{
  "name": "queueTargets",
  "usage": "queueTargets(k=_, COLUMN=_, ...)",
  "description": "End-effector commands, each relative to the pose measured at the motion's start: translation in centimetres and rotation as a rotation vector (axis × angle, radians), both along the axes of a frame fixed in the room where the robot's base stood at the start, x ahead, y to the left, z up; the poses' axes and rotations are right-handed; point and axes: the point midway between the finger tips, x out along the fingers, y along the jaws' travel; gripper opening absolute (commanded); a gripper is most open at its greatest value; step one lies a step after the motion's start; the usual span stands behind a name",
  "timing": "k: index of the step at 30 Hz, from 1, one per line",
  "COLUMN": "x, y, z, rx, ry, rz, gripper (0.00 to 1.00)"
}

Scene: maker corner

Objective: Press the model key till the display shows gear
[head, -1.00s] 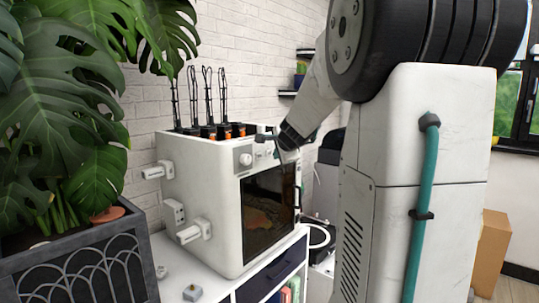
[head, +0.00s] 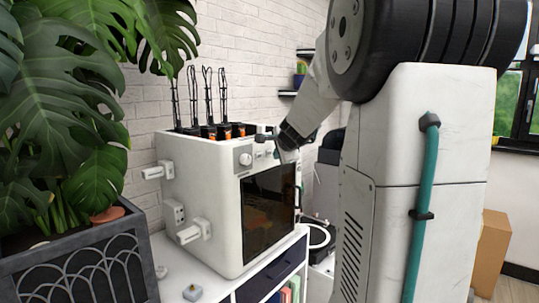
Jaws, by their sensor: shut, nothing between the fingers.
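The white box-shaped machine (head: 200,215) stands on a white cabinet. A round knob (head: 245,159) sits at the left of its upper front panel, above a dark glass door (head: 268,210). My gripper (head: 279,154) is shut and empty at the right part of that panel. I cannot tell whether it touches the panel. It covers much of the panel there. I cannot make out the model key or read any display.
Several black posts with orange-marked bases (head: 222,131) stand on the machine's top. A large leafy plant in a dark planter (head: 85,265) fills the left. A small grey object (head: 192,293) lies on the white cabinet top (head: 222,285). A cardboard box (head: 491,250) stands at right.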

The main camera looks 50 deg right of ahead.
Motion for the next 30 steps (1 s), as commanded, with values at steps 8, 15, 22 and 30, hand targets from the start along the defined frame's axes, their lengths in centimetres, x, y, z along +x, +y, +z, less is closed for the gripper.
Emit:
queueTargets(k=8, x=0.05, y=0.01, z=-0.01, rx=0.000, ry=0.000, rz=0.000, gripper=0.00)
queueTargets(k=15, x=0.79, y=0.09, z=-0.01, rx=0.001, ry=0.000, rz=0.001, gripper=0.00)
queueTargets(k=22, x=0.85, y=0.08, z=0.02, rx=0.000, ry=0.000, rz=0.000, gripper=0.00)
queueTargets(k=30, x=0.96, y=0.08, z=0.02, rx=0.000, ry=0.000, rz=0.000, gripper=0.00)
